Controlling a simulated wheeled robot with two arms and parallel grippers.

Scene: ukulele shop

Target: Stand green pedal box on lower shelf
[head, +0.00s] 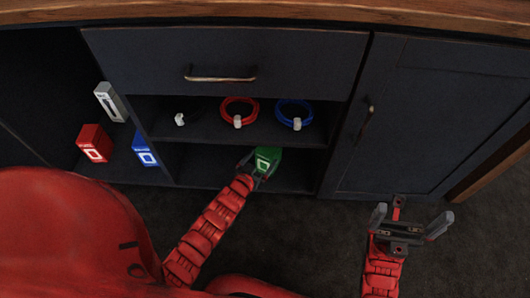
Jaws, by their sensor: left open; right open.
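The green pedal box (268,158) stands on the lower shelf (210,166) of the dark cabinet, near the opening. My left gripper (256,170) is at the box, with its fingers around or close against its near side. Its jaws are open; I cannot tell whether they touch the box. Part of the box's near face is hidden by the gripper. My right gripper (409,222) is open and empty, above the floor in front of the right cabinet door.
The upper shelf (215,131) holds a red cable coil (239,104), a blue coil (308,112) and a dark coil with a white tag (180,119). Left stand a red box (95,142), a blue box (144,149) and a grey box (110,101). A drawer (221,55) is shut above.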

